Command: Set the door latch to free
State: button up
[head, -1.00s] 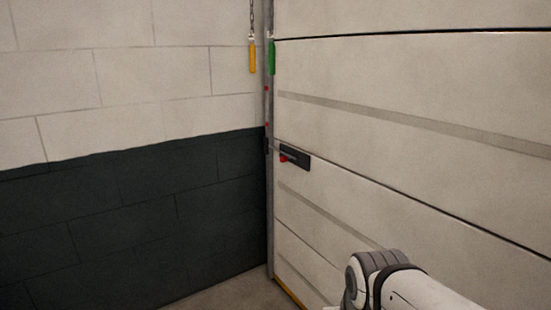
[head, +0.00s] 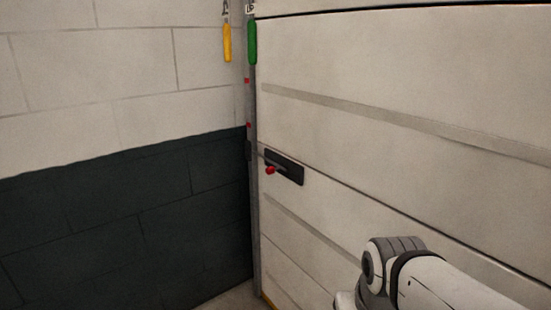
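The door latch (head: 287,168) is a dark plate on the pale panelled door (head: 380,80), near the door's left edge. A red knob (head: 270,170) sits at its lower left. A thin bar runs left from the latch toward the grey door rail; whether it enters the rail is too small to tell. My arm shows at the bottom right, to the right of and nearer than the latch. My gripper is not in view, and nothing of mine touches the latch.
A yellow handle (head: 227,43) and a green handle (head: 252,43) hang at the top by the grey vertical rail (head: 254,220). A white and dark block wall (head: 110,220) stands on the left. A little floor (head: 228,299) shows at the bottom.

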aim_at(270, 170)
jog(key=u, duration=0.25)
jog(key=i, duration=1.45)
jog(key=u, duration=0.8)
jog(key=i, duration=0.3)
jog(key=u, duration=0.25)
jog(key=k, duration=0.75)
jog(key=u, duration=0.2)
jog(key=i, duration=0.8)
jog(key=z, duration=0.05)
